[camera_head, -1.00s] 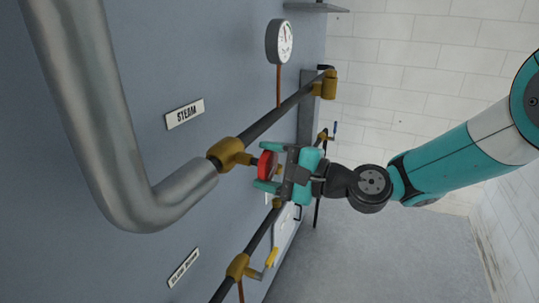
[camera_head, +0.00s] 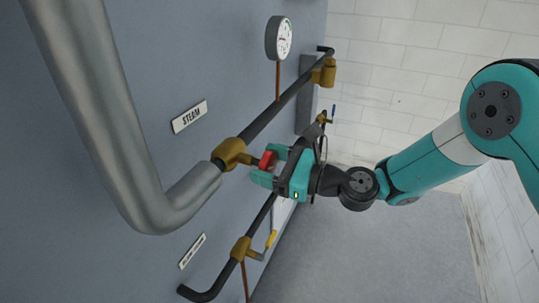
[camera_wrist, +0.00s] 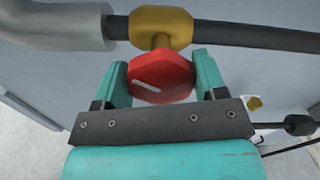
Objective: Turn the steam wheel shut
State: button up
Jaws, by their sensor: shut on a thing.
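The red steam wheel (camera_wrist: 160,76) sits on a brass valve body (camera_wrist: 160,27) in the dark pipe, with a white mark on its face. My gripper (camera_wrist: 162,80) is shut on the wheel, with one teal finger on each side of it. In the head view the wheel (camera_head: 268,160) shows partly between the fingers of my gripper (camera_head: 268,165), close to the brass valve (camera_head: 231,154). A "STEAM" label (camera_head: 189,116) is on the grey panel nearby.
A thick grey lagged pipe (camera_head: 110,120) bends in from the left. A gauge (camera_head: 279,38) stands above the steam pipe. A lower pipe has a brass valve with a yellow lever (camera_head: 271,239). Open floor (camera_head: 390,250) lies to the right.

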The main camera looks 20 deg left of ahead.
jog(key=m+p, duration=0.3)
jog(key=m, duration=0.3)
jog(key=shift+w+m, duration=0.1)
jog(key=shift+m, duration=0.2)
jog(key=m+p, duration=0.2)
jog(key=m, duration=0.2)
jog(key=shift+w+f+m, duration=0.1)
jog(key=shift+m, duration=0.3)
jog(key=o, duration=0.9)
jog(key=shift+o, duration=0.2)
